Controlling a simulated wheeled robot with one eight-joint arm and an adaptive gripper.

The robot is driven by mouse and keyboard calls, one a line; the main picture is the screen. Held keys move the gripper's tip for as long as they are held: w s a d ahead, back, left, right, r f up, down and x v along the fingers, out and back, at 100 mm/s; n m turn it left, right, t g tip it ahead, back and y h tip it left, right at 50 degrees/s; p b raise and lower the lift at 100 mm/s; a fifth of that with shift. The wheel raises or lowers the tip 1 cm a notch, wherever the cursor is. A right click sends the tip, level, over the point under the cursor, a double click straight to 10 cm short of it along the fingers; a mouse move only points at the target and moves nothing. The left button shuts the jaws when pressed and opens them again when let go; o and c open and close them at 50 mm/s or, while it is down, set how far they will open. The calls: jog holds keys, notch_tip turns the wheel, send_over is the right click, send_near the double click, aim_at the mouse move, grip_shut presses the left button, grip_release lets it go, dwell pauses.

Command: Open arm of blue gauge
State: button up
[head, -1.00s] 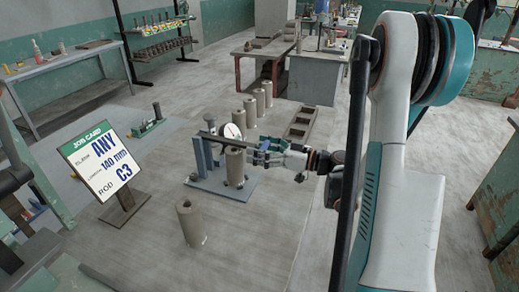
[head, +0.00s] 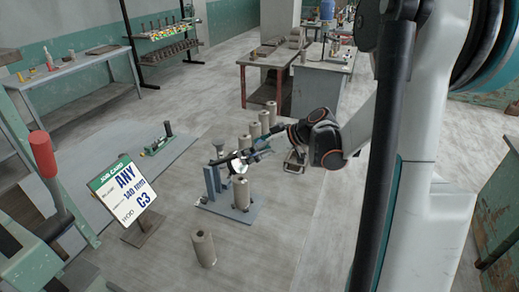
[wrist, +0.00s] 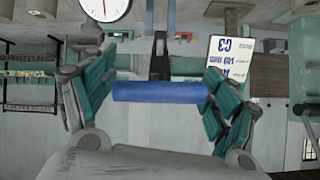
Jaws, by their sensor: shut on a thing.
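The blue gauge (head: 211,183) stands on its flat base plate (head: 243,212) in the head view. Its dial (head: 240,166) hangs on the gauge arm, which slants up to the right toward my gripper (head: 261,151). A grey-brown sleeve (head: 242,196) stands upright on the plate below the dial. The dial (wrist: 104,8) is partly cut off there.
Several more stand in a row behind (head: 254,131). A job card (head: 128,190) reads ANY, 140 mm, C3.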

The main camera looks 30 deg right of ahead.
jog(key=w+a+r+g+h+p, duration=0.3)
jog(key=w+a+r+g+p, duration=0.1)
jog(key=w+a+r+p, duration=0.1)
jog(key=shift+w+r+p, duration=0.5)
jog(key=shift+r+p, duration=0.05)
jog(key=shift+r, duration=0.4)
jog(key=shift+w+a+r+p, duration=0.25)
jog(key=shift+w+a, duration=0.15)
jog(key=shift+w, duration=0.2)
jog(key=shift+w+a+r+p, duration=0.1)
jog(key=shift+w+a+r, duration=0.15)
jog(key=shift+w+a, duration=0.25)
jog(key=shift+w+d, duration=0.1)
jog(key=o, duration=1.2)
jog(key=shift+o, duration=1)
jog(key=shift+s+r, duration=0.1)
jog(key=shift+s, duration=0.1)
jog(key=shift+w, duration=0.1)
